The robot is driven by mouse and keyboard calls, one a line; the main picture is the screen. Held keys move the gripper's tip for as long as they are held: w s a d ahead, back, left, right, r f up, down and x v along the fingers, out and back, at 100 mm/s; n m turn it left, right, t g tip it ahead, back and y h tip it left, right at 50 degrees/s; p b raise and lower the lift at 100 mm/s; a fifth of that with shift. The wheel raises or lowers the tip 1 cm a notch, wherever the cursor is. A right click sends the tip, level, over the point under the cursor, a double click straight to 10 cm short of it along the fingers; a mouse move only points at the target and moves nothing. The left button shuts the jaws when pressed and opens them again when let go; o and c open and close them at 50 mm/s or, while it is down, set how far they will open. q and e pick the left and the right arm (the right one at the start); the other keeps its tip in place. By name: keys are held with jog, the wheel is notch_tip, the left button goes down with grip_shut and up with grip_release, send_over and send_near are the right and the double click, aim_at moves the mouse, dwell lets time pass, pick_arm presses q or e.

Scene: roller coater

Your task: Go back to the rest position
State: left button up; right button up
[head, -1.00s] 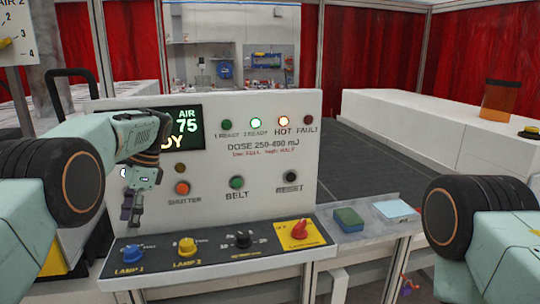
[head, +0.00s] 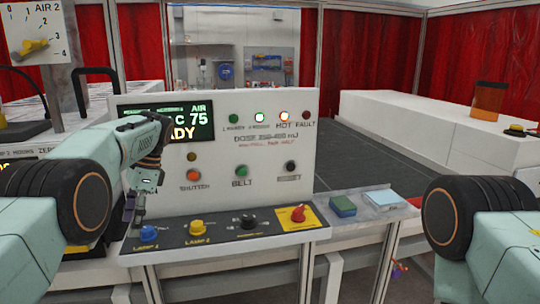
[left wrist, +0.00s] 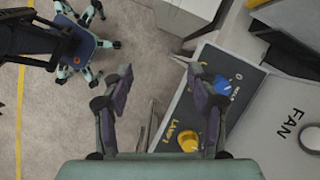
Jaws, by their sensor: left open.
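My left gripper (head: 136,205) is in front of the left part of the white control panel (head: 220,150), above the left end of the sloped dark console (head: 212,238). In the left wrist view the left gripper (left wrist: 160,85) is open, its fingers apart with nothing between them. The blue knob (head: 148,233) and yellow knob (head: 197,228) also show in the head view. My right arm shows at the right edge of the head view; its gripper is out of view.
A green-topped sponge-like block (head: 342,206) and pale blue pad (head: 382,198) lie on the side shelf.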

pick_arm(q)
jog(key=s+d+f+n+h+b, duration=0.1)
jog(key=s+d+f+b, duration=0.15)
jog(key=f, duration=0.85)
jog(key=s+d+f+t+b, duration=0.1)
jog(key=s+f+b, duration=0.15)
jog(key=f, duration=0.85)
jog(key=s+d+f+n+h+b, duration=0.1)
jog(key=s+f+b, duration=0.15)
jog(key=f, duration=0.85)
jog(key=s+d+f+n+h+b, duration=0.1)
jog(key=s+d+f+n+b, duration=0.25)
jog(key=s+f, duration=0.85)
jog(key=s+d+f+n+b, duration=0.1)
jog(key=s+n+b, duration=0.1)
jog(key=s, duration=1)
jog(key=s+f+n+t+b, duration=0.1)
jog(key=s+b, duration=0.4)
jog(key=s, duration=0.7)
jog(key=shift+s+d+f+n+t+h, duration=0.15)
jog(key=shift+d+f+n+t+h, duration=0.2)
jog(key=shift+f+n, duration=0.65)
jog(key=shift+r+n, duration=0.25)
jog(key=shift+r, duration=0.05)
